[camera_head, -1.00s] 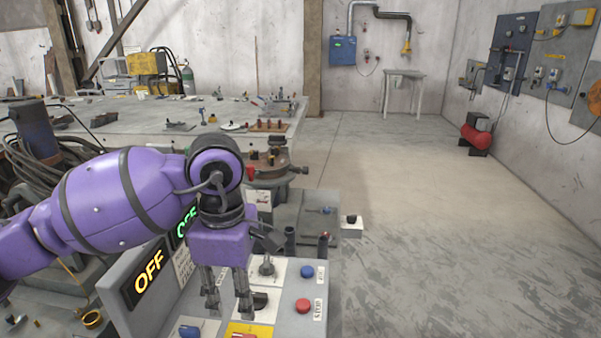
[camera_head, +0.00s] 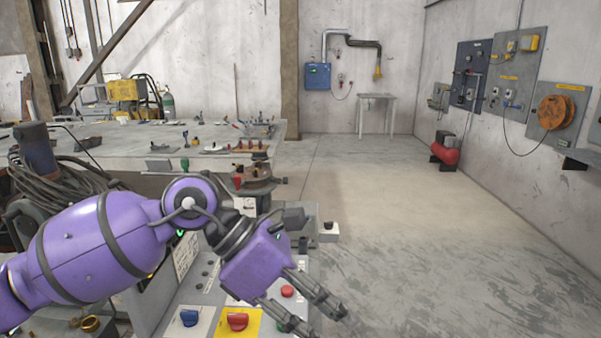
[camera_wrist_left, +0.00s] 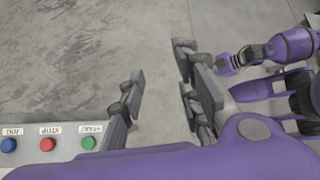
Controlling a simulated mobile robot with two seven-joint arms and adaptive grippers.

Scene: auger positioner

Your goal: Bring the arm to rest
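My left arm comes in from the left in the head view. Its purple left gripper (camera_head: 317,312) is tilted down to the right, over the right edge of the control panel (camera_head: 207,288). The fingers are spread with nothing between them. In the left wrist view the left gripper (camera_wrist_left: 158,90) shows its grey fingers apart over bare concrete floor. A purple arm, apparently my right one (camera_wrist_left: 290,46), shows at the right of that view. Its gripper end is partly hidden behind the left fingers, so its opening is unclear.
Blue, red and green buttons (camera_wrist_left: 89,143) show in the wrist view. A workbench (camera_head: 125,152) stands behind.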

